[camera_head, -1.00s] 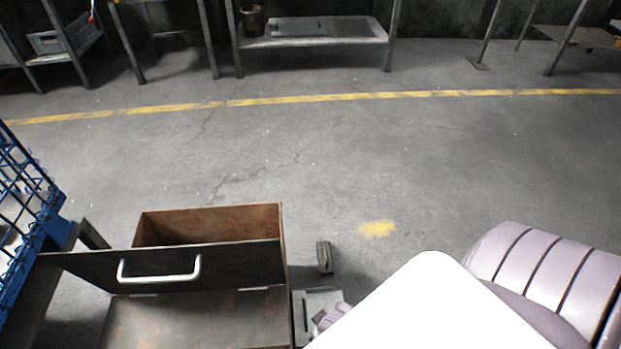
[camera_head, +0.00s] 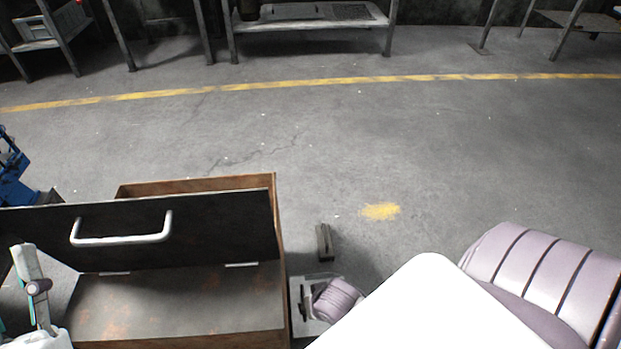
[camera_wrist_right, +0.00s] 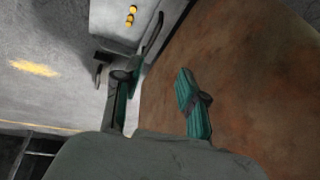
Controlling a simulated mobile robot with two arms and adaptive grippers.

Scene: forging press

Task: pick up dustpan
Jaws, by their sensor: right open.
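I cannot make out a dustpan for certain in either view. In the right wrist view my right gripper (camera_wrist_right: 160,72) is open and empty, its two green fingers apart. Its left finger is near a grey box (camera_wrist_right: 118,22) with small yellow knobs and a dark curved bar. Its right finger is in front of a rusty brown panel (camera_wrist_right: 255,70); contact cannot be told. In the head view my left gripper (camera_head: 35,285) shows partly at the lower left edge, and its jaw opening is unclear. My white arm link hides the right fingers there.
A rusty open-topped box (camera_head: 200,185) with a dark panel and a white handle (camera_head: 120,240) stands in front of me. A small dark block (camera_head: 325,242) stands right of it. Shelves (camera_head: 310,22) line the back wall. The floor between is clear, with a yellow line.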

